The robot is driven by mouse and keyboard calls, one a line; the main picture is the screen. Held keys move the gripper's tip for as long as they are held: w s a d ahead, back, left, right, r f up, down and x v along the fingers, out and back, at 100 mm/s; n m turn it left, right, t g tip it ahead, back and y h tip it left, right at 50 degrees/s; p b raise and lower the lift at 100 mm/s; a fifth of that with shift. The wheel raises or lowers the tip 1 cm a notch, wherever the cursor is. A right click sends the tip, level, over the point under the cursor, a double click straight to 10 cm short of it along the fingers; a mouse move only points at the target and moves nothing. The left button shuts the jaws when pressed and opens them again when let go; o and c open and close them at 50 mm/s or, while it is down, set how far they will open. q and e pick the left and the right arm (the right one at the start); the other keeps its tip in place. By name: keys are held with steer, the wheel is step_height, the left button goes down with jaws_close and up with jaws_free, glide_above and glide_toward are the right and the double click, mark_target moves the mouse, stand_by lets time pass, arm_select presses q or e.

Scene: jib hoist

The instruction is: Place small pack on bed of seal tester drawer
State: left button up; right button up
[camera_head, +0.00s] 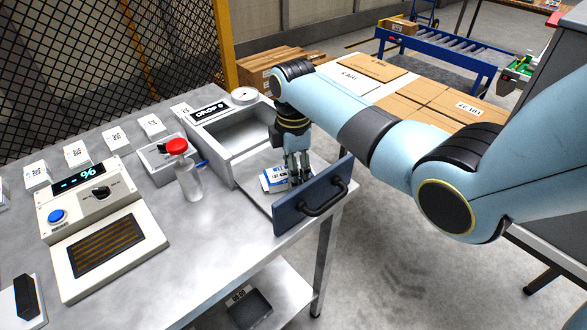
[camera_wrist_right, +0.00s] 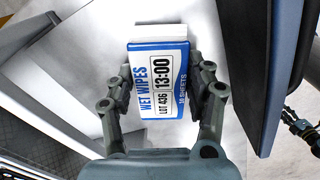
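The small pack is a white and blue wet wipes pack (camera_head: 273,179) at the bed of the open seal tester drawer (camera_head: 258,196). In the right wrist view the pack (camera_wrist_right: 158,80) shows its printed label, between the two fingers. My right gripper (camera_head: 298,172) points down over the drawer, behind its blue front panel (camera_head: 313,197). In the right wrist view the gripper (camera_wrist_right: 160,85) has a finger against each side of the pack and looks shut on it. Whether the pack's underside touches the bed is hidden.
The panel's black handle (camera_head: 325,197) faces outward. Cartons (camera_head: 425,100) lie on a table behind my arm.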

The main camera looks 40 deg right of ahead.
steer(key=o, duration=0.4)
step_height(320, 180, up, 12)
steer(key=shift+r, duration=0.15)
stand_by(0.3)
stand_by(0.4)
